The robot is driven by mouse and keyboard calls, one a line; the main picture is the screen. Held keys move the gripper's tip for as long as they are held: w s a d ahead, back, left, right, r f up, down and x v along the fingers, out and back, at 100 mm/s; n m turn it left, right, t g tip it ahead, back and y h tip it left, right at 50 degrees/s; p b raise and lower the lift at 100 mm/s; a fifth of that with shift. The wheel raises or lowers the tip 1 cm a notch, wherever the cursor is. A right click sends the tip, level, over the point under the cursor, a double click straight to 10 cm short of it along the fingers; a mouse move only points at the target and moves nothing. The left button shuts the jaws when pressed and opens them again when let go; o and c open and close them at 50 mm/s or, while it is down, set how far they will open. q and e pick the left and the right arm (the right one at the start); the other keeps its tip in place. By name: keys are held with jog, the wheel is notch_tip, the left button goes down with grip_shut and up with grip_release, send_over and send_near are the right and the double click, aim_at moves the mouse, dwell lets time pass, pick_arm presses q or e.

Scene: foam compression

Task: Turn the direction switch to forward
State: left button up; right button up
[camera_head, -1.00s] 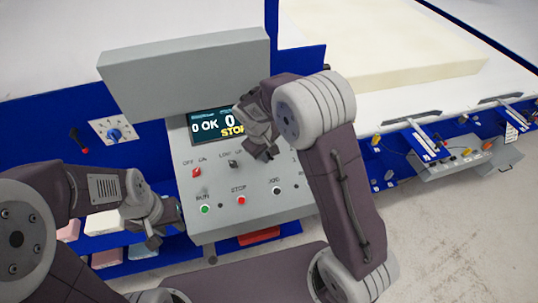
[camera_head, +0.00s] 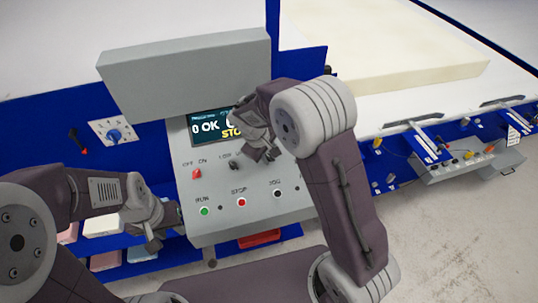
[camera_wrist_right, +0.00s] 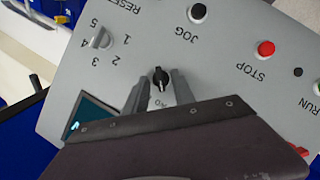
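A small black rotary knob (camera_wrist_right: 161,77) on the grey control panel shows between my right fingertips in the right wrist view. The label beside it is mostly covered, with only its last letters showing, so I cannot read which position it points to. My right gripper (camera_wrist_right: 162,92) is open, with one finger on each side of the knob; I cannot tell if they touch it. In the head view my right gripper (camera_head: 262,152) hangs over the panel (camera_head: 222,221) and hides that knob. My left gripper (camera_head: 160,228) is left of the panel; its fingers are unclear.
The panel also has a red OFF/ON switch (camera_head: 196,174), a black switch (camera_head: 234,164), green RUN (camera_head: 204,211), red STOP (camera_head: 241,202) and black JOG (camera_head: 277,193) buttons. A numbered selector (camera_wrist_right: 100,38) sits near the knob. The display (camera_head: 208,125) is partly covered.

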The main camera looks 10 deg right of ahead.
jog(key=shift+a, duration=0.1)
jog(key=b+v, duration=0.2)
jog(key=v, duration=0.7)
dwell(0.3)
